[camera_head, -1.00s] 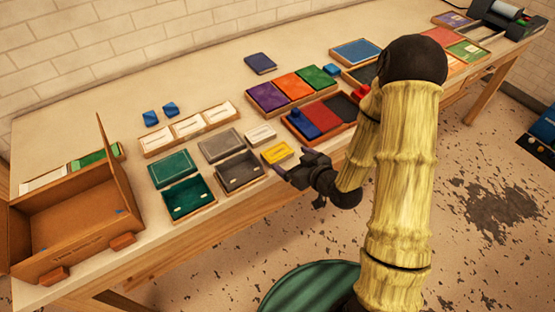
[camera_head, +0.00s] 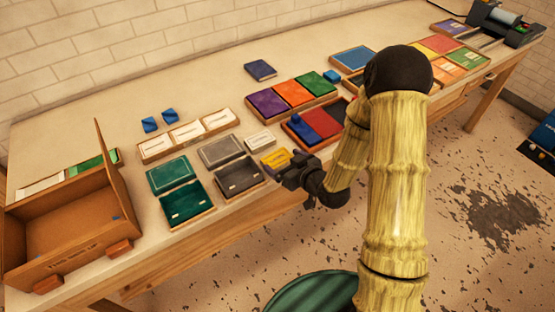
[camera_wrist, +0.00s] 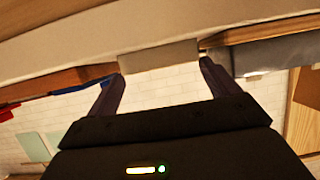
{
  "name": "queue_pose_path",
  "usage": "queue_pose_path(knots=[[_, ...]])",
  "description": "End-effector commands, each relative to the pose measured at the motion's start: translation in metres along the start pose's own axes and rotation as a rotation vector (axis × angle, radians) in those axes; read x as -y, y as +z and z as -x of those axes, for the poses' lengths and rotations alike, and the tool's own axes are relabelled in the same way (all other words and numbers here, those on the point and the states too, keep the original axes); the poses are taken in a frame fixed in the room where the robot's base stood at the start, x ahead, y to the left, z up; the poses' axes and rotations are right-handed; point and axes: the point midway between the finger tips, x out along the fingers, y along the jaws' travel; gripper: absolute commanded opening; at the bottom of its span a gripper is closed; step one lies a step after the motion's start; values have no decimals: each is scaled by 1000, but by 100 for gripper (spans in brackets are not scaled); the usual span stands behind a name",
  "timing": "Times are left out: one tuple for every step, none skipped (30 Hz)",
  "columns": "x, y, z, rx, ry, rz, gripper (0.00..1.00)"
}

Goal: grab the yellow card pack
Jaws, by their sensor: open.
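The yellow card pack (camera_head: 275,158) lies near the front edge of the table, right of the grey open box. My gripper (camera_head: 281,170) is low at the table's front edge, right up against the pack's near side in the head view. It covers part of the pack's near right corner. In the wrist view my gripper (camera_wrist: 162,72) is open, with its two fingers apart. A tan-looking block (camera_wrist: 158,56) shows ahead between the fingertips, probably the pack in shade. I cannot tell whether the fingers touch it.
The grey open box (camera_head: 240,176) is left of the pack. A white card pack (camera_head: 260,139) lies behind it. A tray with red and blue compartments (camera_head: 318,122) is to the right. A cardboard box (camera_head: 70,225) stands at the table's left end.

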Motion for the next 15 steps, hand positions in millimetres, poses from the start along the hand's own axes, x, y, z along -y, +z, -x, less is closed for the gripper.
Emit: queue_pose_path(knots=[[2, -1, -7, 1, -3, 0, 87], [2, -1, -11, 0, -4, 0, 87], [2, -1, -17, 1, -4, 0, 87], [2, -1, -22, 0, -3, 0, 87], [2, 0, -26, 1, -3, 0, 87], [2, 0, -31, 0, -3, 1, 87], [2, 0, -34, 0, -2, 1, 87], [2, 0, -36, 0, -2, 1, 87], [2, 0, -39, 0, -2, 1, 87], [1, 0, -40, 0, -1, 1, 87], [1, 1, -40, 0, -1, 0, 87], [1, 1, -40, 0, -1, 0, 87], [1, 1, -40, 0, -1, 0, 87], [1, 1, -40, 0, -1, 0, 87], [1, 1, -40, 0, -1, 0, 87]])
